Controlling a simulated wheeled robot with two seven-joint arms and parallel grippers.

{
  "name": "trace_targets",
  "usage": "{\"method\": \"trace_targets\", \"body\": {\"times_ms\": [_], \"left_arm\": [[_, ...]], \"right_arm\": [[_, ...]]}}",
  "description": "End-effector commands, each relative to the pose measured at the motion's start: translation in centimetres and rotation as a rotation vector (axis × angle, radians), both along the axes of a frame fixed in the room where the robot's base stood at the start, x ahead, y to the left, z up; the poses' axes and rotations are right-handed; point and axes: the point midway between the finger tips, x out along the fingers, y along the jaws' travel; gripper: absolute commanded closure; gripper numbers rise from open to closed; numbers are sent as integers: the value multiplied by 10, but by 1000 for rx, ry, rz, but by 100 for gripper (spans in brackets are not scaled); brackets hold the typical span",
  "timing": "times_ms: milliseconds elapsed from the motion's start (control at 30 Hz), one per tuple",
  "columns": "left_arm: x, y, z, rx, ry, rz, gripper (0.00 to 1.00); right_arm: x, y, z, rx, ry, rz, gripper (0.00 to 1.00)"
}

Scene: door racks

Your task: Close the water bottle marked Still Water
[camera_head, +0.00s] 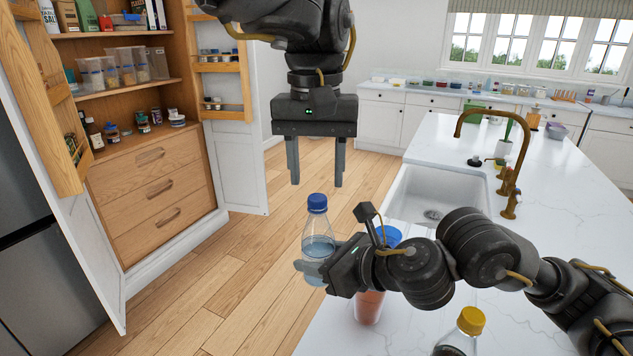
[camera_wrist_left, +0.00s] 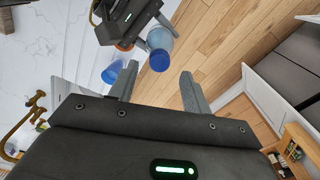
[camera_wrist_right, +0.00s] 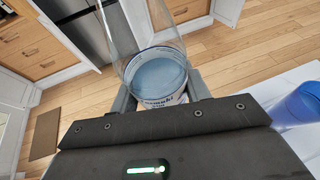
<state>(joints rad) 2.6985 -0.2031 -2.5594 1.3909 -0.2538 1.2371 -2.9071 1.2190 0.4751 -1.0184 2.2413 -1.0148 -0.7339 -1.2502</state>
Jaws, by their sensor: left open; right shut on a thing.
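A clear water bottle with a blue cap (camera_head: 318,203) is held upright in my right gripper (camera_head: 312,268), beyond the counter's left edge. The cap sits on the bottle's top; I cannot tell how tight it is. In the right wrist view, the fingers close around the bottle (camera_wrist_right: 158,75); part of its label shows, but I cannot read it fully. My left gripper (camera_head: 315,165) points down above the bottle, open and empty. In the left wrist view, the blue cap (camera_wrist_left: 160,61) lies beyond the open fingers, apart from them.
A sink (camera_head: 440,195) with a brass faucet (camera_head: 510,165) is behind. An open wooden pantry (camera_head: 150,150) stands at left.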

Motion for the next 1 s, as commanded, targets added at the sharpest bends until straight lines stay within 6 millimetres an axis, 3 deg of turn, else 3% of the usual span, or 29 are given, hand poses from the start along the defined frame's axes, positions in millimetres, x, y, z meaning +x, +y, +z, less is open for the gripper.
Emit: {"method": "trace_targets", "body": {"times_ms": [200, 500, 600, 767, 1000], "left_arm": [[-1, 0, 13, 0, 0, -1, 52], [0, 0, 11, 1, 5, -2, 54], [1, -9, 10, -7, 5, 11, 54], [4, -11, 14, -12, 3, 321, 54], [7, -12, 20, -25, 8, 998, 54]], "right_arm": [[0, 0, 1, 1, -1, 0, 100], [0, 0, 0, 1, -1, 0, 100], [0, 0, 1, 1, -1, 0, 100], [0, 0, 1, 1, -1, 0, 100], [0, 0, 0, 1, -1, 0, 100]]}}
